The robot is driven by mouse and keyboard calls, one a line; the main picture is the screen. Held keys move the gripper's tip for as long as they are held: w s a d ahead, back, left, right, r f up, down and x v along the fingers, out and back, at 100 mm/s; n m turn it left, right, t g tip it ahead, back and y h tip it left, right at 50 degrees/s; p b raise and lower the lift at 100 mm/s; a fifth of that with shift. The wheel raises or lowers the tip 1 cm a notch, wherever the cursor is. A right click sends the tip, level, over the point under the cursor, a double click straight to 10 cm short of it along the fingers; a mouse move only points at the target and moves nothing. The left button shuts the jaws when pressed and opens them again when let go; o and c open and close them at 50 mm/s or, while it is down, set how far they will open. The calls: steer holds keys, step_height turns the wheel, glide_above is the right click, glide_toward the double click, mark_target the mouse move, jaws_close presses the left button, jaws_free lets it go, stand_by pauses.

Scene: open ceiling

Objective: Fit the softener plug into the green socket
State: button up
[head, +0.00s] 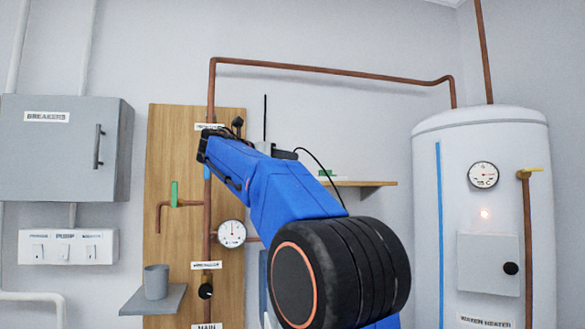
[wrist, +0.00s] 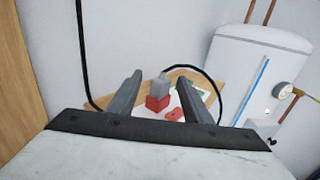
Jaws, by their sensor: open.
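In the wrist view, a grey block (wrist: 158,85) stands upright on a red block (wrist: 157,104) on the wooden shelf. The grey block looks like the plug and the red block like a socket, but no label is legible. A green part (wrist: 189,84) lies behind to the right, partly hidden by my right finger; it also shows in the head view (head: 327,173). My gripper (wrist: 159,78) is open, its fingers on either side of the grey block in the picture; I cannot tell how far off the block is. In the head view my arm hides most of the gripper.
A black cable (wrist: 216,84) loops over the shelf (head: 372,184). A second red piece (wrist: 174,113) lies near the right finger. The water heater (head: 475,210) stands right; a wooden board with copper pipes and a gauge (head: 232,234) is left.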

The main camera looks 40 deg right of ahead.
steer(key=d, duration=0.3)
steer(key=shift+s+d+r, duration=0.2)
steer(key=shift+w+d, duration=0.15)
steer(key=shift+d, duration=0.45)
steer(key=c, duration=0.9)
